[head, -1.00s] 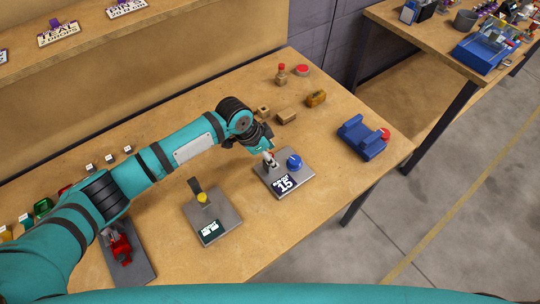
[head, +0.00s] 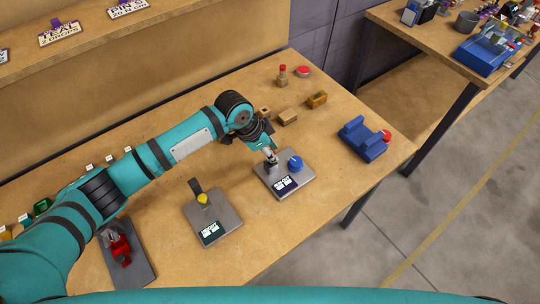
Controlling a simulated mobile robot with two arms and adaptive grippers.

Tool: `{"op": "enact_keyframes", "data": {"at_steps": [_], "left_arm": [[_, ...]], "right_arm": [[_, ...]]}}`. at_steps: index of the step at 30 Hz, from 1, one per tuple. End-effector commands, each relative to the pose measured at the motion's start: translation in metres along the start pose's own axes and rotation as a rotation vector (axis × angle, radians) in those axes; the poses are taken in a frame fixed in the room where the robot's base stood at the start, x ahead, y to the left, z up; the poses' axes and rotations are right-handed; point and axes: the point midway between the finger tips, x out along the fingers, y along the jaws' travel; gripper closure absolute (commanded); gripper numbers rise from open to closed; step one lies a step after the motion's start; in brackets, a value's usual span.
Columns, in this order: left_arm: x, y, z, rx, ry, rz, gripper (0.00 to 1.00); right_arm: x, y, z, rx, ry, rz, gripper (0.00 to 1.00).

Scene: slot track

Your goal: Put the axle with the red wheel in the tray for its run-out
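My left gripper (head: 268,152) points down at a small upright part (head: 271,159) on a grey plate (head: 301,182). The fingertips are small and dark here, so I cannot tell whether they are shut on the part. The plate also carries a blue round knob (head: 295,163) and a dark display (head: 283,183). To the right, a blue block-shaped fixture (head: 360,139) has a red round piece (head: 385,136) at its right end. I cannot tell which piece is the axle with the red wheel or which is the tray. My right gripper is out of view.
Another grey plate (head: 229,222) has a dark upright and a yellow knob (head: 202,198). A red clamp-like part (head: 120,248) sits on a dark plate at left.

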Motion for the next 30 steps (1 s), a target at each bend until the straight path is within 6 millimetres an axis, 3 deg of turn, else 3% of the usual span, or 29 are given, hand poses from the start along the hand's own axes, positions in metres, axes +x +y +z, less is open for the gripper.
{"op": "enact_keyframes", "data": {"at_steps": [6,12,30], "left_arm": [[-0.042,-0.001,-0.018,0.002,0.004,-0.004,0.99],[-0.068,-0.001,-0.029,0.001,0.002,-0.002,0.99],[-0.094,0.0,-0.039,0.0,0.0,0.0,0.99]], "right_arm": [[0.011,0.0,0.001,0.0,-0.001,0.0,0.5],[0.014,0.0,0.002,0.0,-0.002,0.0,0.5],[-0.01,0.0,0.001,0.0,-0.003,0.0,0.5]]}}
